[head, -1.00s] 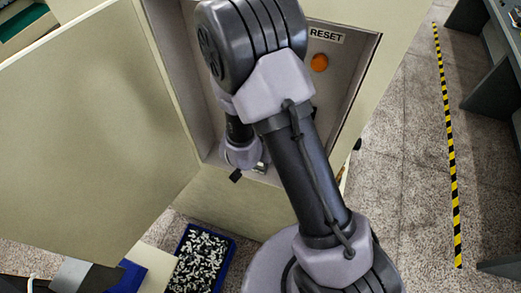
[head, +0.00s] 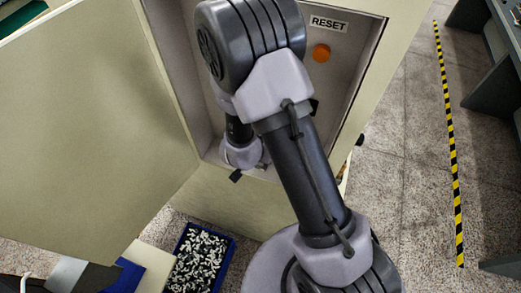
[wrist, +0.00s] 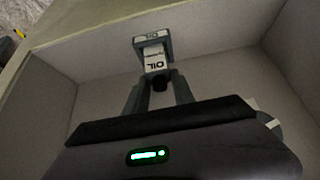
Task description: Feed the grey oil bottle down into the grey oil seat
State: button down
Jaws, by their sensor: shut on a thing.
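In the wrist view, my gripper (wrist: 158,84) is shut on the grey oil bottle (wrist: 156,61). Its white label reading OIL shows at and just beyond the fingertips. A grey block with a small OIL label (wrist: 153,40) is right beyond the bottle, and looks like the grey oil seat. The bottle appears to overlap or meet it; I cannot tell whether its end is inside. In the head view my wrist reaches down into the open cabinet, and my own arm hides the fingers, bottle and seat.
The cabinet (head: 290,183) has its door (head: 85,130) open to the left. Inside are a RESET label (head: 328,23) and an orange button (head: 321,53). The cabinet walls stand close around my wrist. A blue bin (head: 232,250) of small black and white parts is below.

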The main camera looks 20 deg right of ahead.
jog(key=shift+f, duration=0.3)
jog(key=c, duration=1)
grip_release()
jog(key=shift+o, duration=0.2)
jog(key=p+v, duration=0.5)
jog(key=v, duration=1.2)
jog(key=shift+r, duration=0.2)
jog(key=shift+a, duration=0.15)
